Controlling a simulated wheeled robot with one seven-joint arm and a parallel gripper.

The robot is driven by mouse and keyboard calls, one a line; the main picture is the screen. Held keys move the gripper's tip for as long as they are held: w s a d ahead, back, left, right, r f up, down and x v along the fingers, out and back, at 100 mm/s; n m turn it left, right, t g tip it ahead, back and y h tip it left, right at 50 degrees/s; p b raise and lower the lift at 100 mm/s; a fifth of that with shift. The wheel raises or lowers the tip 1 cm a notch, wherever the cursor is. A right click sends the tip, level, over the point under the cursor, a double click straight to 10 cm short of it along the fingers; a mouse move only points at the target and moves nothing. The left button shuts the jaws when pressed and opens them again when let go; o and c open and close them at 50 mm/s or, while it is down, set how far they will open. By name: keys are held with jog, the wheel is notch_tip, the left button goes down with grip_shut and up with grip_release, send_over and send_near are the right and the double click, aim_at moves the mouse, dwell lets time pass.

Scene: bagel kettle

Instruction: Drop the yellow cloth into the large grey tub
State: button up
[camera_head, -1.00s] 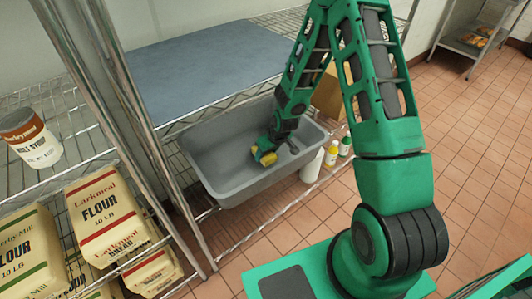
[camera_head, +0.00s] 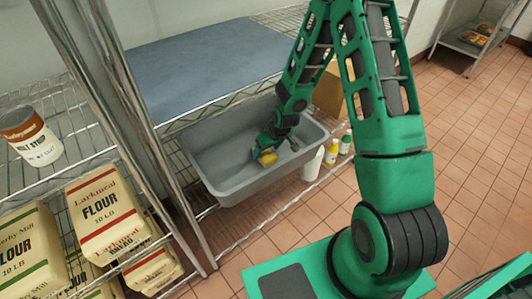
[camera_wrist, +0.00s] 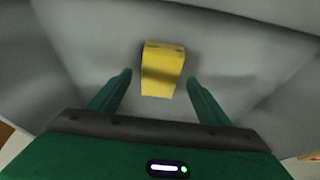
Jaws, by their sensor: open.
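The large grey tub (camera_head: 240,194) stands on a wire shelf, and its inside fills most of the wrist view (camera_wrist: 80,30). The yellow cloth (camera_wrist: 162,68) is a small folded block inside the tub. In the head view the cloth (camera_head: 268,159) shows just by my gripper's tips. My gripper (camera_wrist: 158,88) is open, its fingers spread to either side of the near part of the cloth with gaps on both sides. Whether the cloth rests on the tub's floor is hard to tell.
Metal posts (camera_head: 140,130) and flour bags (camera_head: 103,210) are to the left.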

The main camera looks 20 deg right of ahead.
jog(key=v, duration=1.1)
jog(key=shift+s+r, duration=0.25)
jog(key=shift+r, duration=0.05)
jog(key=shift+d, duration=0.1)
jog(key=s+d+r+m+g+h, duration=0.2)
jog(key=s+d+r+m, duration=0.2)
jog(key=s+d+r, duration=0.95)
jog(key=s+r+m+g, duration=0.1)
jog(key=s+r, duration=0.3)
jog(key=s, duration=0.5)
jog(key=s+r+m+g+y, duration=0.1)
jog(key=s+r+m, duration=0.3)
jog(key=s, duration=0.6)
jog(key=shift+a, duration=0.45)
jog(key=shift+s+r, duration=0.1)
jog(key=shift+r, duration=0.05)
